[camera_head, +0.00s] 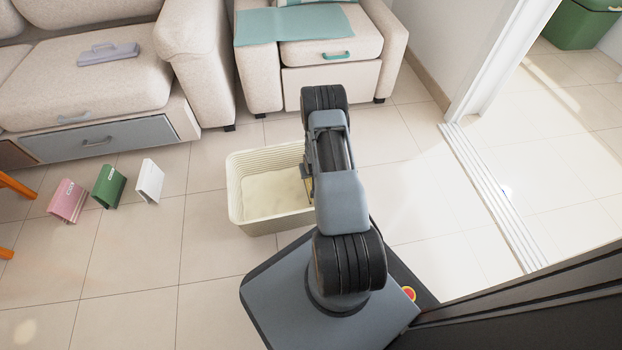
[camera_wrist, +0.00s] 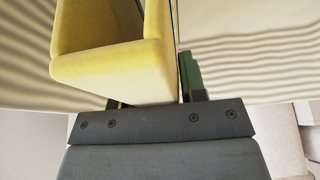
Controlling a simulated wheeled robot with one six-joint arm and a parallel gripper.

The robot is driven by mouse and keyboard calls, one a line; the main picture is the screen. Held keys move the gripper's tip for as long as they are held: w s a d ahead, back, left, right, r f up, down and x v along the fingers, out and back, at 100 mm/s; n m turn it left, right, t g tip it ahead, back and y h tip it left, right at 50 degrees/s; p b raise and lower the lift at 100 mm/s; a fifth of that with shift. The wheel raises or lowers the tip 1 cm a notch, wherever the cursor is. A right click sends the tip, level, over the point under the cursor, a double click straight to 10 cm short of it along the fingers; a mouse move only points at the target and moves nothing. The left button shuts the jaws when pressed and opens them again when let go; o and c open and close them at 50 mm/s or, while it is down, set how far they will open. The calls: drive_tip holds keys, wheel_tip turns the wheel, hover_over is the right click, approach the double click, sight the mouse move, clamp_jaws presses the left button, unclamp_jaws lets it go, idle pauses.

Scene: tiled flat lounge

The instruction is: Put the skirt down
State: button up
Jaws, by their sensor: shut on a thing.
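A yellow folded item (camera_wrist: 115,72), which I take to be the skirt, is held in my gripper (camera_wrist: 150,98) in the wrist view. It has a padded edge and an open, folded shape. My gripper is shut on it. In the head view my gripper (camera_head: 307,178) is mostly hidden behind my arm, at the right side of the cream ribbed basket (camera_head: 240,161). The yellow item cannot be made out there. The basket's ribbed walls also fill both sides of the wrist view (camera_wrist: 250,60).
Pink (camera_head: 68,201), green (camera_head: 109,186) and white (camera_head: 150,181) folded items stand on the tiles left of the basket. A lilac item (camera_head: 108,53) lies on the sofa (camera_head: 60,85). An armchair (camera_head: 330,80) stands behind. Floor between the basket and the white item is clear.

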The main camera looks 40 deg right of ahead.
wheel_tip(320, 180, down, 3)
drive_tip(key=shift+r+b, duration=0.2)
drive_tip(key=shift+b, duration=0.25)
drive_tip(key=o, duration=1)
drive_tip(key=shift+f, duration=0.1)
drive_tip(key=shift+o, duration=0.2)
